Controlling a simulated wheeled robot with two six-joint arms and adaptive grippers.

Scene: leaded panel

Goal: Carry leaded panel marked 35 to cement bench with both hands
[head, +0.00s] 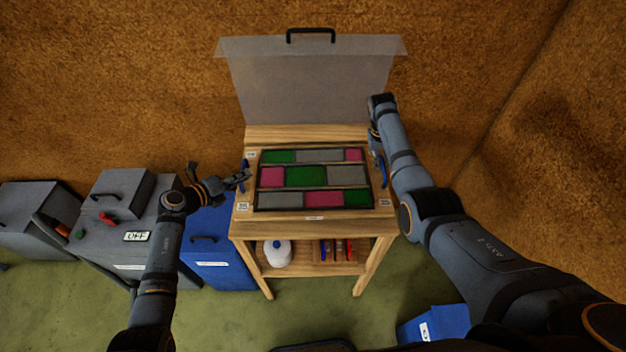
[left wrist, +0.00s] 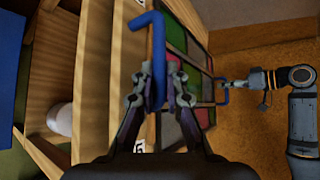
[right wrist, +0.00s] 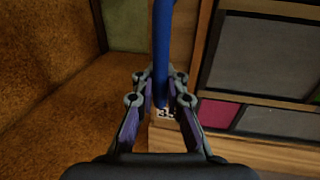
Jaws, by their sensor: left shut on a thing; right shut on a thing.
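The leaded panel (head: 306,176) has green, pink and grey panes between dark strips. It lies flat at the wooden bench top in the head view; whether it touches the wood I cannot tell. It also shows in the left wrist view (left wrist: 197,60) and right wrist view (right wrist: 268,62). My left gripper (head: 243,176) is shut on the left blue handle (left wrist: 158,62). My right gripper (right wrist: 160,88) is shut on the right blue handle (right wrist: 162,40). A label (right wrist: 165,113) starting with 3 is partly hidden by the right fingers. No bench sign reads clearly.
A translucent grey hood (head: 310,85) with a black handle stands behind the panel. A grey machine (head: 125,225) with an OFF sign and a blue bin (head: 215,255) stand left. A white jug (head: 277,254) is on the lower shelf. A blue box (head: 440,325) lies front right.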

